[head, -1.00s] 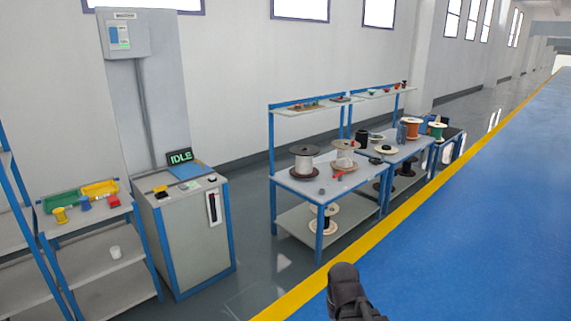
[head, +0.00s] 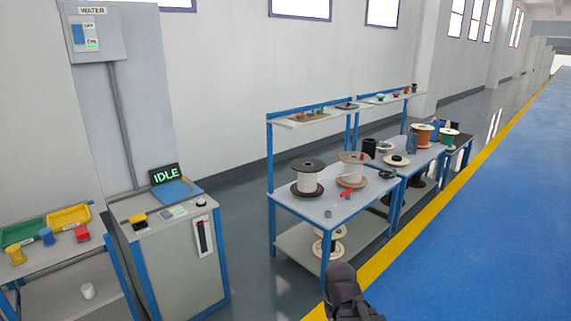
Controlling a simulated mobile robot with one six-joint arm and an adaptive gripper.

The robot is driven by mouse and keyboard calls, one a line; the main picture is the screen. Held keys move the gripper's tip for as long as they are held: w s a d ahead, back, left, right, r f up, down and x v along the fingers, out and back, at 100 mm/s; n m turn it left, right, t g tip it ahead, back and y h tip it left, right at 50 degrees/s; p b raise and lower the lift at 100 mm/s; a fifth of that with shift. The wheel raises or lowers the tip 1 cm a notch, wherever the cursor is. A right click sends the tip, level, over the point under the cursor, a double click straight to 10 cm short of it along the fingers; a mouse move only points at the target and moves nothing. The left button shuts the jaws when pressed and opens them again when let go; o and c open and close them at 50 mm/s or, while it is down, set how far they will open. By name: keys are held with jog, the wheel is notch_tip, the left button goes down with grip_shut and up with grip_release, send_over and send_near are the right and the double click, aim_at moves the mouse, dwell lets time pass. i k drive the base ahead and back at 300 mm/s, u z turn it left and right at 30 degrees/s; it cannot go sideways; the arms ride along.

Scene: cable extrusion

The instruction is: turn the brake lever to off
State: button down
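A grey cabinet with blue edges (head: 172,262) stands at the left in the head view. On its front right is a white panel with a dark slot and a small red mark, which looks like the lever plate (head: 204,236); no label on it is readable. A dark part of my arm (head: 345,292) shows at the bottom centre, well to the right of the cabinet. My gripper's fingers cannot be made out, so whether it is open or shut does not show.
A display reading IDLE (head: 165,174) stands on the cabinet. A WATER box (head: 95,45) hangs on the column above. A shelf with yellow and green trays (head: 68,216) is at the left. Tables with cable spools (head: 308,178) stand to the right. Blue floor (head: 480,240) is clear.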

aim_at(347, 194)
jog(key=z, duration=0.15)
jog(key=i, duration=2.1)
jog(key=z, duration=0.25)
jog(key=i, duration=1.05)
jog(key=z, duration=0.1)
